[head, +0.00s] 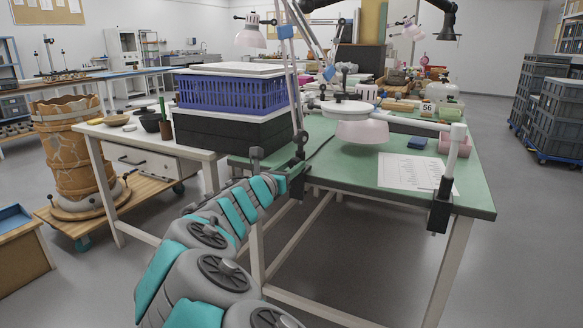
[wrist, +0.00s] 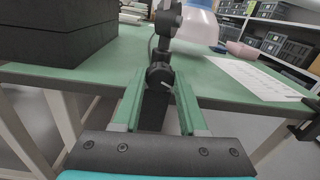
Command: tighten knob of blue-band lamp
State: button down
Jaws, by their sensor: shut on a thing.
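My gripper (wrist: 160,76) has its two green fingers on either side of a dark round knob (wrist: 160,73) at the table's near edge, shut on it. The knob sits on a black clamp (wrist: 153,108), partly hidden between the fingers. A jointed lamp arm (head: 294,85) rises from this spot in the head view and carries a blue band (head: 285,32). My gripper also shows there (head: 294,170), low against the table edge; the knob itself cannot be made out in that view.
The green table (head: 335,180) holds a paper sheet (head: 412,173) and a pale lamp shade (head: 362,131). Another black clamp (head: 439,206) is at its right corner. Black boxes (head: 232,128) under a blue crate (head: 230,93) stand close on the left.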

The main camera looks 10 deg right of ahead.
jog(key=shift+m+b, duration=1.25)
jog(key=shift+m, duration=1.55)
jog(key=shift+c, duration=2.2)
grip_release()
jog(key=v, duration=0.8)
jog(key=shift+d, duration=0.1)
